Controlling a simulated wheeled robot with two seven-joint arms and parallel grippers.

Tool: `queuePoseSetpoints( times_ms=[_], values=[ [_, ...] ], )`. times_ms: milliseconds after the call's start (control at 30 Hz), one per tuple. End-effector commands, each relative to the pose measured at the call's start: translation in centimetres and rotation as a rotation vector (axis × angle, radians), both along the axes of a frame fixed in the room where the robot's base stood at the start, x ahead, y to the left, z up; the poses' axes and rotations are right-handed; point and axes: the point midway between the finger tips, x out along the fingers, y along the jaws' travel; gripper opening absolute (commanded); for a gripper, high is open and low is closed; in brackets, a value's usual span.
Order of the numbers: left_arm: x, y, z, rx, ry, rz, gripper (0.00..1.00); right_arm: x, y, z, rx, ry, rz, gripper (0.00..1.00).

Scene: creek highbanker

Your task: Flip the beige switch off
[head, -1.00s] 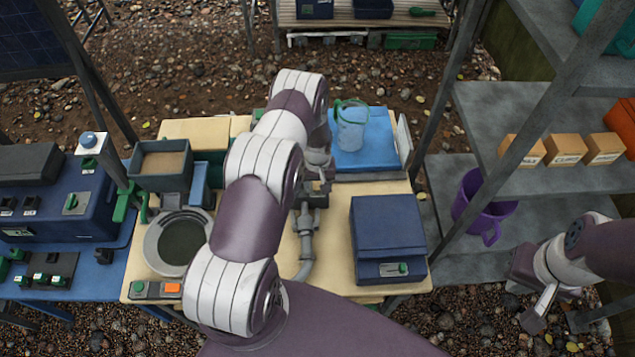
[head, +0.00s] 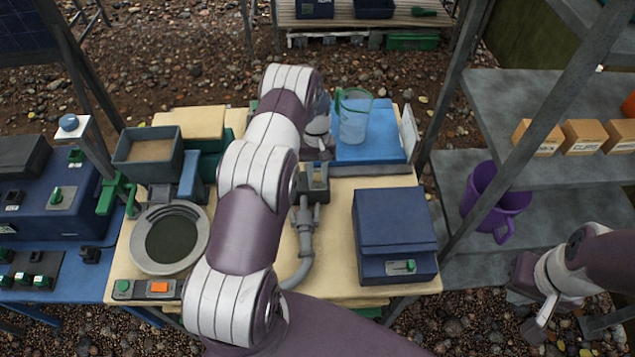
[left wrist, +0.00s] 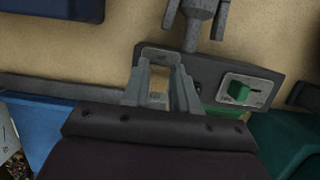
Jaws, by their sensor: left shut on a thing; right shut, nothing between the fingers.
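My left gripper (left wrist: 160,88) points down at a dark grey control box (left wrist: 212,84) in the left wrist view. Its fingers are closed on a small beige piece (left wrist: 159,76), which appears to be the beige switch on its pale plate (left wrist: 160,54). Its exact tilt cannot be told. A green switch (left wrist: 238,92) on another pale plate sits to the right on the same box. In the head view my left arm hides most of this area; part of the grey box (head: 316,183) shows beside it. My right gripper (head: 545,309) is shut and empty by the shelf at right.
A clear jug (head: 353,122) with a green handle stands on a blue surface behind the box. A navy box (head: 394,218) with a green switch is to the right. A round grey basin (head: 143,245) is left of my arm.

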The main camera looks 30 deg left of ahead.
Motion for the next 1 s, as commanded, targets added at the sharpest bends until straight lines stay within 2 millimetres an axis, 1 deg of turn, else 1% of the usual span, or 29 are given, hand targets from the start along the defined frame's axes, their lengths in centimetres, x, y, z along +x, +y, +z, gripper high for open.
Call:
queuePoseSetpoints(
  times_ms=[267, 300, 333, 367, 633, 733, 833, 900, 933, 967, 1000],
  values=[
    [-0.1, 0.0, 0.1, -0.003, 0.004, 0.000, 0.00, 0.0, 0.0, 0.1, 0.000, -0.001, 0.000, 0.00],
    [-0.1, 0.0, 0.1, -0.003, 0.004, 0.000, 0.37, 0.0, 0.0, 0.1, 0.000, -0.001, 0.000, 0.00],
    [-0.1, 0.0, 0.1, -0.003, 0.004, 0.000, 0.47, 0.0, 0.0, 0.1, 0.000, -0.001, 0.000, 0.00],
    [-0.1, 0.0, 0.1, -0.003, 0.004, 0.000, 0.53, 0.0, 0.0, 0.1, 0.000, -0.001, 0.000, 0.00],
    [0.0, 0.0, 0.1, -0.001, 0.004, 0.000, 0.53, 0.0, 0.0, 0.1, 0.000, -0.001, 0.000, 0.00],
    [0.0, 0.0, 0.6, -0.002, 0.003, 0.000, 0.53, 0.0, 0.0, 0.0, 0.000, -0.001, 0.000, 0.00],
    [0.0, 0.0, 2.1, -0.001, 0.002, 0.000, 0.53, 0.0, 0.0, -0.2, 0.000, -0.001, 0.000, 0.00],
    [0.0, 0.0, 4.7, -0.002, 0.003, 0.000, 0.53, 0.0, 0.0, 1.9, 0.000, 0.000, 0.000, 0.00],
    [0.0, -0.1, 5.4, -0.002, 0.003, -0.001, 0.53, 0.0, 0.0, 2.2, 0.000, -0.001, 0.000, 0.00],
    [0.0, -1.1, 4.7, -0.002, 0.005, -0.005, 0.53, 0.1, 0.0, 1.0, 0.000, -0.003, 0.000, 0.00],
    [0.0, -2.1, 5.1, -0.002, 0.002, -0.005, 0.53, 0.1, 0.0, 0.5, 0.000, -0.002, 0.000, 0.00]
  ],
)
